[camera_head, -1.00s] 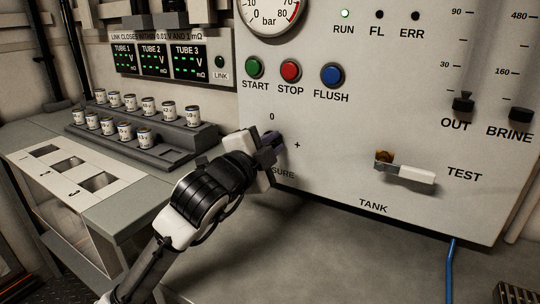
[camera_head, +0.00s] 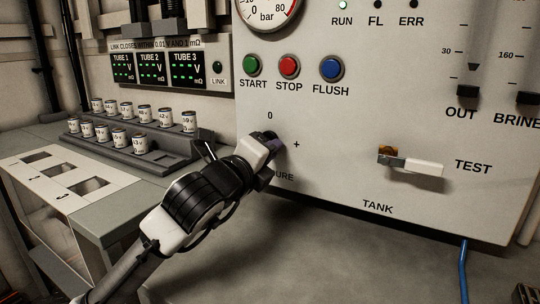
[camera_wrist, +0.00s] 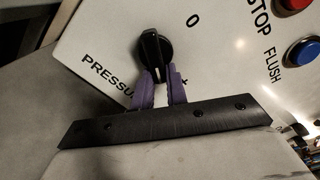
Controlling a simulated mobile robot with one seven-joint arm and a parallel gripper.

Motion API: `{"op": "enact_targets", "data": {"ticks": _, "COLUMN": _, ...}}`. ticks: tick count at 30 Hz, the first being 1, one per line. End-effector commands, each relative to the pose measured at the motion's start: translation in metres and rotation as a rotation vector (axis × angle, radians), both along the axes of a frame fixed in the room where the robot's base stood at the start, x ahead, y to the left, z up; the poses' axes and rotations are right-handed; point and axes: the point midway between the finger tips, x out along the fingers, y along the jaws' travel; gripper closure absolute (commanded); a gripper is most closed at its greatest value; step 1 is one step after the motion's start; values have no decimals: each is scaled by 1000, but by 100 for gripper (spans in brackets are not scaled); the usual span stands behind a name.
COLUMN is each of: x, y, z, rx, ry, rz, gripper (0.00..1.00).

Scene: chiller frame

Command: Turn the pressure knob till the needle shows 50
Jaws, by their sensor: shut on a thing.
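The pressure knob (camera_wrist: 155,48) is black with a white line, on the pale panel in the wrist view. The purple fingers of my gripper (camera_wrist: 163,80) reach its lower side and are shut on it. In the head view my gripper (camera_head: 274,146) is against the panel below the "0" mark and hides most of the knob. The pressure gauge (camera_head: 264,12) is cut off by the top edge of the head view.
Green START (camera_head: 254,65), red STOP (camera_head: 289,66) and blue FLUSH (camera_head: 331,68) buttons sit above the knob. A TEST lever (camera_head: 412,165) is to the right. A stepped rack (camera_head: 145,150) of small cylinders stands at left. The grey surface below the panel is clear.

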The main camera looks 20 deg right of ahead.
Motion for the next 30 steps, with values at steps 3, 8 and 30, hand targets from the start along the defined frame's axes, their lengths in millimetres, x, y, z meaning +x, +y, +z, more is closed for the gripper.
{"op": "enact_targets", "data": {"ticks": 3, "x": 0, "y": 0, "z": -2, "rx": 36, "ry": -45, "rz": -1, "gripper": 100}}
{"op": "enact_targets", "data": {"ticks": 8, "x": 0, "y": 0, "z": -3, "rx": 68, "ry": -84, "rz": -1, "gripper": 100}}
{"op": "enact_targets", "data": {"ticks": 30, "x": 1, "y": 0, "z": -3, "rx": 86, "ry": -108, "rz": -2, "gripper": 65}}
